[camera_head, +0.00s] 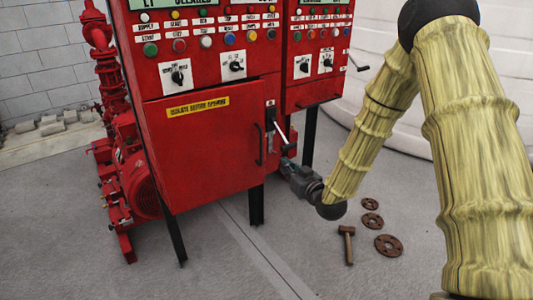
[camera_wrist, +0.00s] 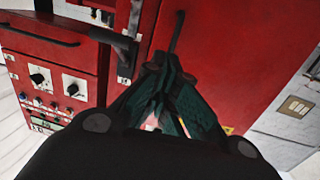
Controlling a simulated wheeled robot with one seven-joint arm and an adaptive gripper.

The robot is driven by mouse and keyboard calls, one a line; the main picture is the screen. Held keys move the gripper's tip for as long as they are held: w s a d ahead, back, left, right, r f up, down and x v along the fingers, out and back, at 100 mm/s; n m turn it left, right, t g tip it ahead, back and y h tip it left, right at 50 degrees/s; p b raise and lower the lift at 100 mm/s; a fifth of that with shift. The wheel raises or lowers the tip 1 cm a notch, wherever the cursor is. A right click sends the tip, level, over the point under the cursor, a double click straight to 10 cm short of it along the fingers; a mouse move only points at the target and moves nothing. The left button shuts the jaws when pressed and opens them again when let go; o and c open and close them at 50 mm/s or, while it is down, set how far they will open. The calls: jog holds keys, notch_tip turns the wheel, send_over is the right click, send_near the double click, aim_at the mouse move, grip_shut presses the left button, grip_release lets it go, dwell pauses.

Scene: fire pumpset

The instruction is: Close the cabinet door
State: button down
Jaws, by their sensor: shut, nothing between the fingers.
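The red cabinet door (camera_head: 215,145) is on the front of the left red cabinet, below its buttons and dials. It carries a yellow label (camera_head: 198,106) and a black bar handle (camera_head: 259,146) near its right edge. It looks flush or nearly flush with the frame; I cannot tell whether a small gap remains. My gripper (camera_head: 287,164) is just right of the handle, low by the cabinet's right edge. In the wrist view my gripper (camera_wrist: 160,65) is shut and empty in front of the red door (camera_wrist: 235,55), close to the bar handle (camera_wrist: 177,30). Contact is unclear.
A lever switch (camera_head: 277,126) sticks out right of the door. A second red cabinet (camera_head: 315,60) stands to the right. A red pump (camera_head: 140,180) is at left. A hammer (camera_head: 347,245) and several round flanges (camera_head: 388,245) lie on the floor at right. The front floor is clear.

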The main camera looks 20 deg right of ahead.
jog(key=r+x, duration=0.3)
jog(key=x, duration=1.1)
jog(key=shift+w+d+t+b, duration=0.2)
jog(key=shift+w+t+b, duration=0.2)
jog(key=shift+w+b, duration=0.05)
jog(key=shift+f, duration=0.1)
